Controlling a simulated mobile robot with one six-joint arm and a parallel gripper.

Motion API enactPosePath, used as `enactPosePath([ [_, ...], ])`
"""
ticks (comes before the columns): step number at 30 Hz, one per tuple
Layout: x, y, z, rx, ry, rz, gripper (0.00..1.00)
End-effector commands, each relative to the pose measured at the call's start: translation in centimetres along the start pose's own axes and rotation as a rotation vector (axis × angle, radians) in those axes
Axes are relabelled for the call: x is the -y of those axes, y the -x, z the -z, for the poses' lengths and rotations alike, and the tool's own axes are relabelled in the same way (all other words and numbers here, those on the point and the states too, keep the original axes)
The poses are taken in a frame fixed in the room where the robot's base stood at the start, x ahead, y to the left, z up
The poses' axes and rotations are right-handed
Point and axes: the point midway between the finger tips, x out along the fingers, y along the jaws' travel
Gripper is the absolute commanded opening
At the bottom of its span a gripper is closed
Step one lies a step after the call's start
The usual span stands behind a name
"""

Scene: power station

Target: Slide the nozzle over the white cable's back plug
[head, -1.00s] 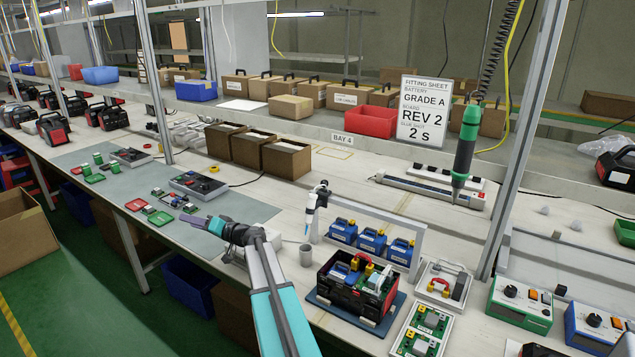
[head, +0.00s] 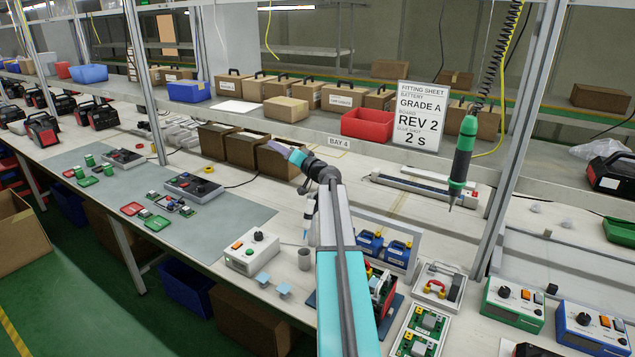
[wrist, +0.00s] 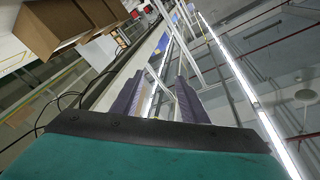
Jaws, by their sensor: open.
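My gripper (head: 284,150) is raised in front of the brown boxes, with its purple fingers pointing up and left. In the wrist view the two fingers (wrist: 160,95) stand apart with nothing between them. A white upright tool (head: 311,218), perhaps the one with the nozzle, stands beside my arm, well below the gripper and partly covered. The open black unit (head: 387,300) is mostly hidden behind my arm; only its right side shows. I cannot make out the white cable or its back plug.
A white control box (head: 252,254), a grey cup (head: 304,259) and light blue pieces (head: 266,281) lie left of my arm. Blue batteries (head: 398,254) stand under a white frame. A green-black screwdriver (head: 463,155) hangs at right. The grey mat (head: 215,232) has free room.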

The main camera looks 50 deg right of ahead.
Motion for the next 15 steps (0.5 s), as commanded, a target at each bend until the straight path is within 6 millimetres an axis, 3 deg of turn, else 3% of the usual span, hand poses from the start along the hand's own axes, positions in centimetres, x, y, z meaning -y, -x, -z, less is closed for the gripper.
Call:
enactPosePath([
  [8,-1.5,3.8,0.7,0.04,-0.013,0.027,0.41],
  [15,-3.4,9.0,-0.2,0.086,0.012,0.056,0.41],
])
